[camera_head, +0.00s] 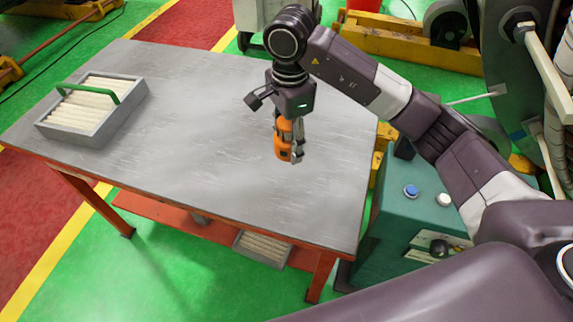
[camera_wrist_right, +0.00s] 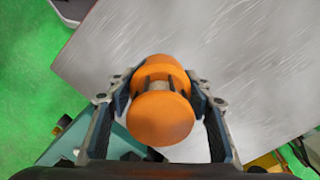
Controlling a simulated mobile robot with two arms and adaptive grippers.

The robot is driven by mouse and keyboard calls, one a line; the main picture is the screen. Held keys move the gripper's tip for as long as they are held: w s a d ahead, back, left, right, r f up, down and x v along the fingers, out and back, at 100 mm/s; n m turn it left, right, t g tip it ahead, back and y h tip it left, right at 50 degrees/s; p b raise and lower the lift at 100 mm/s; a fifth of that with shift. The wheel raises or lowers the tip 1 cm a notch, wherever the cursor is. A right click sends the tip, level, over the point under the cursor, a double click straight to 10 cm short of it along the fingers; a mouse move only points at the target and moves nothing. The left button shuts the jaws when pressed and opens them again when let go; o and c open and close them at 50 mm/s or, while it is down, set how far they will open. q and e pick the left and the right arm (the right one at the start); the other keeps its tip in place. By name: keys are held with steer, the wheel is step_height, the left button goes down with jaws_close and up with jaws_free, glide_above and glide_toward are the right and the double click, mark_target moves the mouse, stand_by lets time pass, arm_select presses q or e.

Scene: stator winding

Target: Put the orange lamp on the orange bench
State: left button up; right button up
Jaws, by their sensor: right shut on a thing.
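The orange lamp (camera_head: 283,141) is held in my right gripper (camera_head: 290,135), over the right part of the bench. In the right wrist view the orange lamp (camera_wrist_right: 160,112) sits between the two fingers of my right gripper (camera_wrist_right: 160,100), which press on its sides. The orange bench (camera_head: 200,120) has a bare grey metal top and orange legs; its top also shows in the right wrist view (camera_wrist_right: 240,50). Whether the lamp's lower end touches the top is hard to tell. My left gripper is not in view.
A grey tray with a green handle (camera_head: 75,137) stands at the bench's left end. Another tray (camera_head: 262,248) sits on the lower shelf. A green control box with buttons (camera_head: 385,230) stands by the right edge. The middle of the top is clear.

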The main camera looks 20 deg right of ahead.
glide_above(288, 178)
step_height(288, 178, down, 5)
steer(key=shift+r+p, duration=0.1)
steer(key=shift+p, duration=0.35)
step_height(288, 178, down, 4)
steer(key=shift+f+p, duration=0.25)
steer(key=shift+p, duration=0.3)
steer(key=shift+f, duration=0.45)
steer(key=o, duration=0.9)
steer(key=shift+f, duration=0.1)
steer(key=o, duration=0.4)
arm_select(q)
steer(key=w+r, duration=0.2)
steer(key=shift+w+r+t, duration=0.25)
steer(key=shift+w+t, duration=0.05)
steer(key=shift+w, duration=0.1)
